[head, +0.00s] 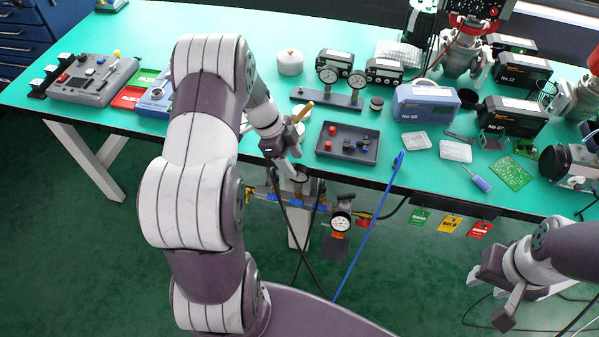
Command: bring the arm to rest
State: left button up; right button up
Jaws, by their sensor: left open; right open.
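My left arm reaches up from the bottom of the head view and bends over the near edge of the bench. My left gripper (282,160) points down at that edge, left of the dark parts tray (348,144), with its jaws open. I see nothing between its fingers. My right gripper (490,295) is at the lower right, in front of the bench and over the green floor. It is open and looks empty. My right arm enters from the right edge.
The green bench (215,20) carries a grey control box (95,80), two gauges on a stand (335,97), a blue-grey case (425,104) and a valve (462,50). A pressure gauge (341,222) and hoses hang below its front edge. A blue strip (368,228) slopes down to the floor.

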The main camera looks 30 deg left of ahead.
pick_arm(q)
jog(key=v, duration=0.6)
jog(key=s+d+r+n+y+p, duration=0.4)
jog(key=s+d+r+n, duration=0.3)
jog(key=s+d+n, duration=0.5)
jog(key=n, duration=0.3)
jog(key=shift+s+d+r, duration=0.15)
jog(key=shift+s+r, duration=0.1)
jog(key=shift+s, duration=0.05)
dwell(0.5)
